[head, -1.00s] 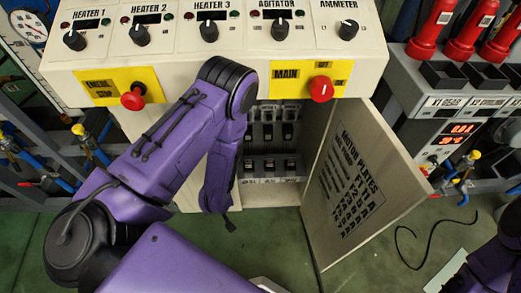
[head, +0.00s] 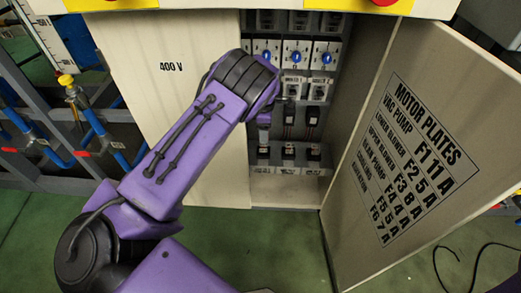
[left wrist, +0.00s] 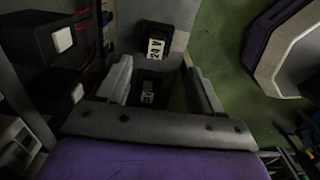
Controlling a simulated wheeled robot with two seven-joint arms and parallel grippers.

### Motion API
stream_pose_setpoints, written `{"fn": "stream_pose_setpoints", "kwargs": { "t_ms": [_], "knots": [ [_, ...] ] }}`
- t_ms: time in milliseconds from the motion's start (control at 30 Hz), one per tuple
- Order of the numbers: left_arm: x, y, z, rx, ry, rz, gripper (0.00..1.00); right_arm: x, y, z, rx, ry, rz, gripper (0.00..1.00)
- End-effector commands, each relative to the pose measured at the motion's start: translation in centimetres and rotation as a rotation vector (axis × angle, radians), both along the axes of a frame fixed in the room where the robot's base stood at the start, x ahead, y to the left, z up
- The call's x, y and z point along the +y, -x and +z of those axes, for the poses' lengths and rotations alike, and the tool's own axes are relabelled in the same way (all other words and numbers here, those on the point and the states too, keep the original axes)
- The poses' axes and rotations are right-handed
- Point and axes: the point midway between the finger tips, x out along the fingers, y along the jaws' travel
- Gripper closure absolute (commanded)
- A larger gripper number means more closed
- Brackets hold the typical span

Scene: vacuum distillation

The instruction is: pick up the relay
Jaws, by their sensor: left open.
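My left gripper (left wrist: 157,75) is open in the left wrist view, with one grey finger on each side. A dark block with a white label reading roughly 24 V (left wrist: 155,48), possibly the relay, sits on a grey surface beyond the fingertips. A second dark labelled block (left wrist: 148,97) shows between the fingers. Neither is visibly gripped. In the head view, my left arm reaches into the open cabinet; its wrist is by the left side of the opening and the fingertips are hidden. Dark relay-like blocks (head: 288,154) stand in a lower row there. My right gripper is out of view.
The cabinet door (head: 405,150), marked MOTOR PLATES, stands open on the right. Breakers with blue knobs (head: 295,55) fill an upper row. The green floor (head: 285,240) before the cabinet is clear, with a black cable (head: 475,262) at right.

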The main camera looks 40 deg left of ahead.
Motion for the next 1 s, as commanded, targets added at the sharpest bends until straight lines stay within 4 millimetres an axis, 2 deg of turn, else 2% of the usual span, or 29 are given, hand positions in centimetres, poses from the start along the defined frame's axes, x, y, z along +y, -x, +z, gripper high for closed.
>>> {"fn": "stream_pose_setpoints", "kwargs": {
  "t_ms": [33,100,267,400,500,767,933,967,1000],
  "knots": [
    [0.0,0.1,-1.3,0.005,0.000,0.000,0.34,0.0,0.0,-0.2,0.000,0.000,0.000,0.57],
    [0.1,0.1,-2.4,0.003,-0.002,-0.001,0.34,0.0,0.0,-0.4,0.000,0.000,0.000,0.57],
    [0.2,0.0,-4.3,0.003,-0.002,-0.002,0.34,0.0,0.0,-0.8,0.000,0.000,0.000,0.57],
    [0.5,-0.4,-7.1,0.004,-0.002,-0.003,0.34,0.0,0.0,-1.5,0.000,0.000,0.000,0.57],
    [0.5,-0.4,-8.3,0.003,-0.003,-0.003,0.34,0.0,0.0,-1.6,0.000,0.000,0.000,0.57],
    [0.5,-0.5,-8.6,0.002,-0.001,-0.003,0.34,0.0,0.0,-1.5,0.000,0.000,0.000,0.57],
    [0.5,-0.4,-8.6,0.002,-0.001,-0.003,0.86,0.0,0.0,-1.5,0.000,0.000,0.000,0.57],
    [0.5,-0.5,-8.6,0.002,-0.001,-0.003,0.90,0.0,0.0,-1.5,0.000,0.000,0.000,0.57],
    [0.5,-0.4,-8.6,0.002,-0.001,-0.003,0.90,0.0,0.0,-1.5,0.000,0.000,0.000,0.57]
  ]
}}
